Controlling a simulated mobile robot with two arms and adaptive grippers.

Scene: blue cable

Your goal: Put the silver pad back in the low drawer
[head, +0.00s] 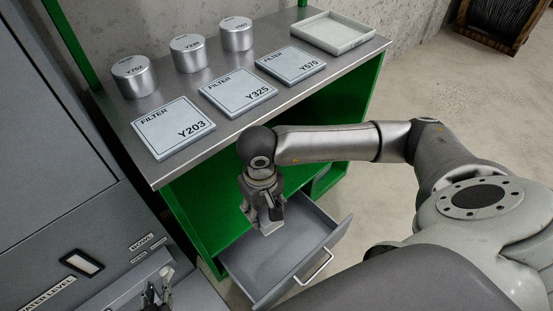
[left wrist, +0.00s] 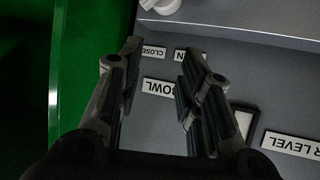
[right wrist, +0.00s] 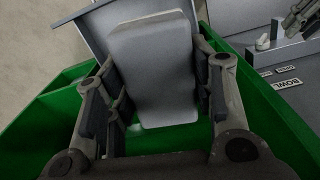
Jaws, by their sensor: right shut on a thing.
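My right gripper (head: 266,216) is shut on the silver pad (right wrist: 152,70). In the right wrist view the pad is a pale grey rounded block between the fingers. In the head view only a small part of the pad (head: 268,228) shows below the fingers. The low drawer (head: 327,243) is pulled out of the green cabinet, and its grey floor looks empty. The pad hangs over the drawer's inner part, and its height above the floor is hard to judge. My left gripper (head: 157,294) is open and empty in front of the grey machine, also in the left wrist view (left wrist: 160,60).
The green cabinet's metal top (head: 228,128) holds several filter plates (head: 175,127), three silver cans (head: 188,53) and a shallow tray (head: 332,33). The grey machine (head: 60,255) with labels stands left of the drawer. Open floor lies to the right.

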